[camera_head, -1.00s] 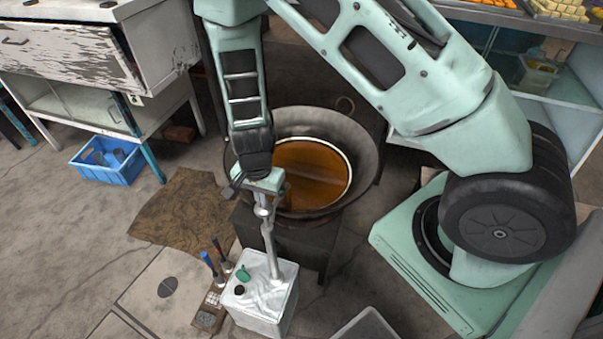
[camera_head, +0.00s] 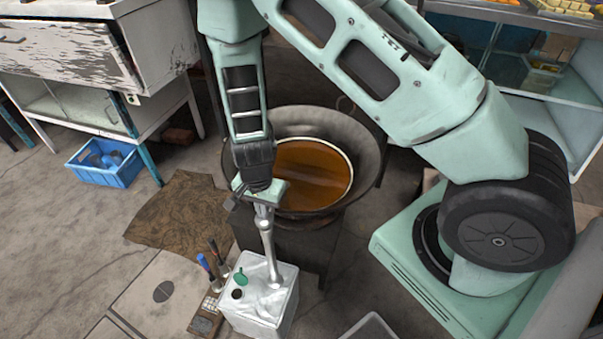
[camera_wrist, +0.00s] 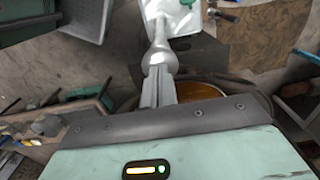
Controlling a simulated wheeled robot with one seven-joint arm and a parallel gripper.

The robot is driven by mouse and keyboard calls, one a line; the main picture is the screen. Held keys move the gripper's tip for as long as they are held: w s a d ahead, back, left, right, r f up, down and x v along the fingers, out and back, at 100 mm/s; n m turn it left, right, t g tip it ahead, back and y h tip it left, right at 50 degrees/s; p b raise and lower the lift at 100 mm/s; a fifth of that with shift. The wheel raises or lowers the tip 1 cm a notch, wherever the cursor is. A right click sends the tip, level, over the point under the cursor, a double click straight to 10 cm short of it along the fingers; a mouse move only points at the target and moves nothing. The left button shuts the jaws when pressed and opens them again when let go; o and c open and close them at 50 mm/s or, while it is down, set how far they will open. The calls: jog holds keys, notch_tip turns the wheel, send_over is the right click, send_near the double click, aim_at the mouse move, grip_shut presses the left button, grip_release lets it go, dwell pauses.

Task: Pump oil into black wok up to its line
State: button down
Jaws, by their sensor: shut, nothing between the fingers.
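The black wok (camera_head: 362,130) holds brown oil (camera_head: 312,172). A pale ring (camera_head: 349,160) borders the oil on the visible far and right sides; my arm hides the left part. A white can (camera_head: 262,310) stands in front of the wok, with a silver pump (camera_head: 267,243) upright on its top. My gripper (camera_head: 263,203) is shut and empty at the pump's upper end. In the wrist view the pump (camera_wrist: 160,52) runs up to the can (camera_wrist: 190,18), and some oil (camera_wrist: 197,91) shows behind. I cannot tell whether the fingers touch the pump.
The wok sits on a dark stand (camera_head: 285,245). Tools with blue and dark handles (camera_head: 206,265) stand left of the can. A brown mat (camera_head: 180,215) lies on the floor. A blue crate (camera_head: 105,165) sits under the white cabinet (camera_head: 75,55) at left.

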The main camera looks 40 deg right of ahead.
notch_tip(320, 180, up, 9)
jog(key=p, duration=0.8)
jog(key=shift+f, duration=0.2)
dwell(0.4)
jog(key=shift+f+b, duration=3.35)
jog(key=shift+f, duration=0.95)
notch_tip(320, 180, up, 9)
jog(key=p, duration=0.7)
jog(key=shift+p, duration=0.4)
jog(key=shift+f, duration=0.15)
jog(key=shift+f+b, duration=3.45)
jog(key=shift+f, duration=1.05)
notch_tip(320, 180, up, 9)
jog(key=p, duration=0.8)
